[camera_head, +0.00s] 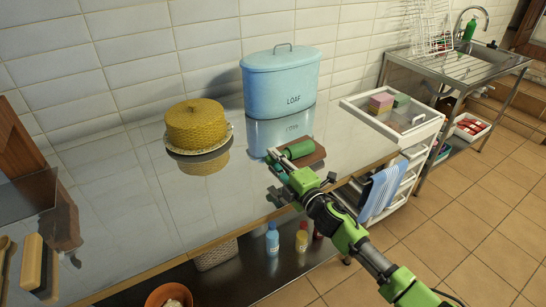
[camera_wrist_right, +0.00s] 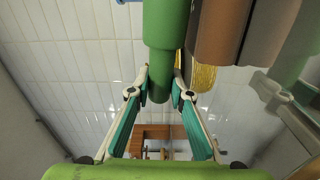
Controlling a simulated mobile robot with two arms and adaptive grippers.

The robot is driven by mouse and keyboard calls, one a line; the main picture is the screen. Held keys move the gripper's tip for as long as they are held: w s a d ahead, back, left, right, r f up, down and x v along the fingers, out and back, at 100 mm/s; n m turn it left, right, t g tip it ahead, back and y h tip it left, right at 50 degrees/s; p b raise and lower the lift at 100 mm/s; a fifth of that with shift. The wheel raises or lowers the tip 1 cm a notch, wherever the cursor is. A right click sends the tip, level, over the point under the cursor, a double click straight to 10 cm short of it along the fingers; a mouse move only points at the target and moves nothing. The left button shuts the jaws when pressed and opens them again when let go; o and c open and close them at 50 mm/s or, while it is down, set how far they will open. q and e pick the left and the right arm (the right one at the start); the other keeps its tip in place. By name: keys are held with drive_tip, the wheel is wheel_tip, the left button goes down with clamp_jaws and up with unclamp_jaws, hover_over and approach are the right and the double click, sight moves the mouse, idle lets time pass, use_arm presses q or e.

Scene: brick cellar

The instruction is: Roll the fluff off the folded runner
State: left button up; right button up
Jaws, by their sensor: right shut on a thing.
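The folded runner (camera_head: 316,154) is a small reddish-brown bundle on the shiny counter, in front of the blue bin. It also shows in the wrist view as a brown shape (camera_wrist_right: 222,30) at the upper right. A green roller (camera_head: 298,149) lies over or against the runner; I cannot tell whether they touch. My right gripper (camera_head: 273,172) is beside the runner, with its teal-padded fingers around the roller's green handle (camera_wrist_right: 158,88). In the wrist view the right gripper (camera_wrist_right: 160,92) has the handle between its fingertips. I cannot make out any fluff. My left gripper is out of view.
The blue LOAF bin (camera_head: 280,85) stands behind the runner and a yellow woven cake-shaped cover (camera_head: 195,126) to its left. A white trolley (camera_head: 372,115) with sponges adjoins the counter's right end.

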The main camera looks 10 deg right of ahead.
drive_tip(key=x, duration=0.2)
drive_tip(key=shift+w+a+f+b, duration=0.15)
drive_tip(key=shift+w+b, duration=0.2)
drive_tip(key=shift+b+x, duration=0.95)
drive_tip(key=shift+x, duration=1.3)
drive_tip(key=shift+s+p, duration=0.1)
drive_tip(key=shift+p, duration=0.2)
drive_tip(key=p+v, duration=0.1)
drive_tip(key=v, duration=0.1)
drive_tip(key=shift+s, duration=0.25)
drive_tip(key=shift+p+v, duration=1)
drive_tip(key=shift+v, duration=1.65)
wheel_tip(320, 180, up, 7)
drive_tip(key=p, duration=0.6)
drive_tip(key=shift+w, duration=0.1)
